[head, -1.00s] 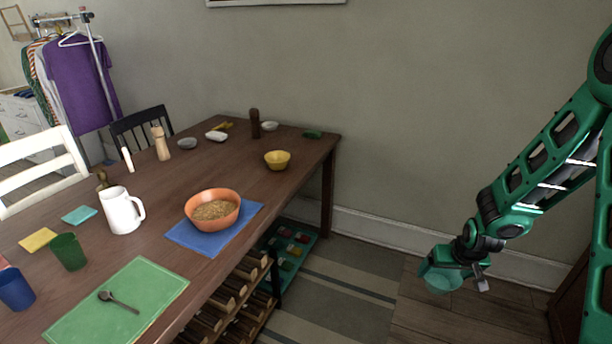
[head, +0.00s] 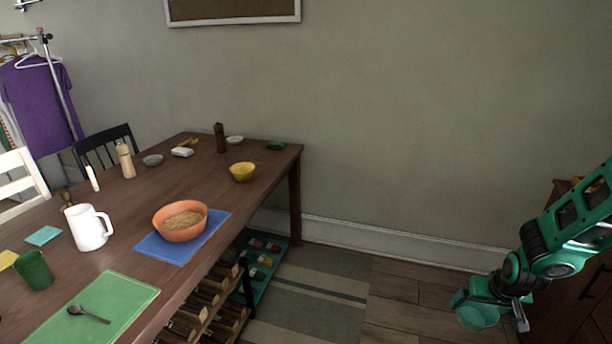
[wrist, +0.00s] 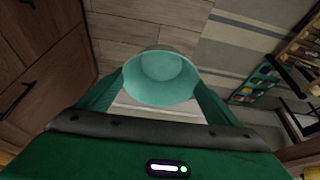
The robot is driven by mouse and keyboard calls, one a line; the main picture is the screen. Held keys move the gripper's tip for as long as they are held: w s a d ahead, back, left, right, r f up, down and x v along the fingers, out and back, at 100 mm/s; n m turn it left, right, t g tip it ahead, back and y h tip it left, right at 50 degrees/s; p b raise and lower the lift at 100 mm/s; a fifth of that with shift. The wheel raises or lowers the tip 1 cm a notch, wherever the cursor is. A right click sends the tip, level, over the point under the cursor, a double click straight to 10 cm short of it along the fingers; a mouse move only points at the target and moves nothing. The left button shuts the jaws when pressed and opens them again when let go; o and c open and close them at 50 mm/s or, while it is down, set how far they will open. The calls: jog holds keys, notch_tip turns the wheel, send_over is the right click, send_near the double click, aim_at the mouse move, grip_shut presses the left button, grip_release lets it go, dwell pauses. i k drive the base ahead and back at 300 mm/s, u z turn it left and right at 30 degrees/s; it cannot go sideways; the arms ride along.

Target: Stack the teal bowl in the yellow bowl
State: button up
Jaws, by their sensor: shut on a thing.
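The teal bowl (head: 480,312) is held in my gripper (head: 497,297) at the lower right of the head view, above the floor and away from the table. In the wrist view the teal bowl (wrist: 161,78) sits between the two fingers of my gripper (wrist: 160,92), which are shut on it; it looks empty. The yellow bowl (head: 242,172) stands upright on the dining table (head: 200,180), near its far right part. It looks empty from here. My gripper is well to the right of the yellow bowl, with open floor between.
An orange bowl of grain (head: 180,222) stands on a blue mat (head: 165,248) in front of the yellow bowl. A pepper mill (head: 220,138) and a small green dish (head: 276,146) stand behind it. A wooden rack (head: 215,308) sits under the table. A wooden cabinet (head: 590,290) is at right.

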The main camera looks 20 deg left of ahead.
aim_at(244, 175)
jog(key=i, duration=0.85)
jog(key=u, duration=0.6)
jog(key=i, duration=0.9)
jog(key=u, duration=0.55)
